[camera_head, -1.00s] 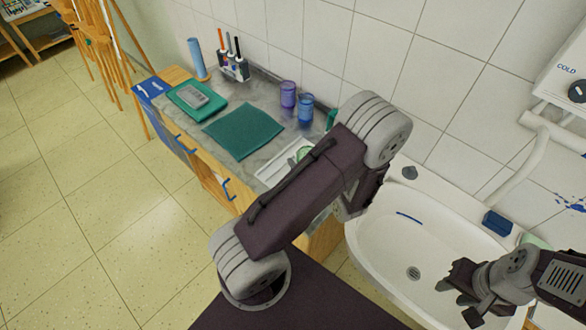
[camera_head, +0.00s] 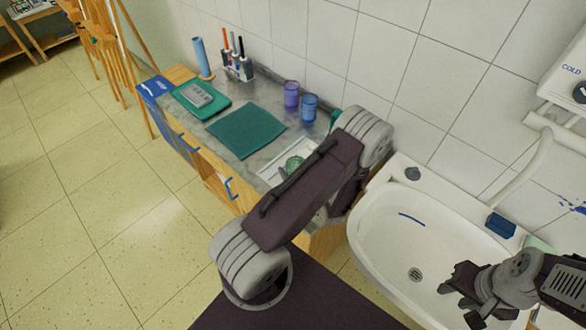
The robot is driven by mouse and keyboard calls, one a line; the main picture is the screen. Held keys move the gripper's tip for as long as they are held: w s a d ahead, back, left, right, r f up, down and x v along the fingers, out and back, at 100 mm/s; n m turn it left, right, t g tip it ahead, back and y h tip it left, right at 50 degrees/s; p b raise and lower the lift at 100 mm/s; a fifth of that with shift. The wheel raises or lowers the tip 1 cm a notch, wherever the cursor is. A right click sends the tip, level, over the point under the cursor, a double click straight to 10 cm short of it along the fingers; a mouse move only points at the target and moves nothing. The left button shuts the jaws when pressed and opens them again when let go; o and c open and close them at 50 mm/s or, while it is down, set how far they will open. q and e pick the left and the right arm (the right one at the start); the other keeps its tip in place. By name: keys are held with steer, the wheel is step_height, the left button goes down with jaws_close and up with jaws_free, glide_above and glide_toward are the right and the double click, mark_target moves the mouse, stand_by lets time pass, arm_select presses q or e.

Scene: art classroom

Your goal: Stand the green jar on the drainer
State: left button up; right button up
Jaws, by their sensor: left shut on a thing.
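The green jar (camera_head: 294,163) shows as a rounded green top over the white drainer (camera_head: 268,174) on the counter. My left arm covers its right side and much of the drainer. I cannot tell whether the jar's base touches the drainer. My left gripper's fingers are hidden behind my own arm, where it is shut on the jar. My right gripper (camera_head: 462,294) is open and empty over the front right of the sink.
The white sink (camera_head: 385,235) lies right of the counter. A dark green mat (camera_head: 246,131), a purple cup (camera_head: 291,94) and a blue cup (camera_head: 309,107) stand behind the drainer. Another green thing (camera_head: 335,117) is partly hidden by my arm. A blue sponge (camera_head: 501,225) sits on the sink rim.

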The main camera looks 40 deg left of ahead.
arm_select(q)
steer(key=o, duration=1.6)
steer(key=shift+d+r+p, duration=0.1)
steer(key=shift+r+p, duration=0.15)
steer(key=shift+p, duration=0.05)
steer(key=v, duration=1.1)
steer(key=shift+s+d, duration=0.2)
steer(key=shift+d, duration=0.15)
steer(key=s+a+r+n+g+h, duration=0.1)
steer(key=s+a+n+g+h, duration=0.15)
steer(key=s+n+g, duration=0.7)
steer(key=w+d+r+n+t+h, duration=0.2)
steer(key=d+n+h, duration=0.2)
steer(key=n, duration=0.3)
steer(key=w+d+r+n+t+h, duration=0.2)
steer(key=d+n+h, duration=0.3)
steer(key=d+n, duration=0.1)
steer(key=shift+w+n, duration=0.25)
steer(key=shift+n, duration=0.5)
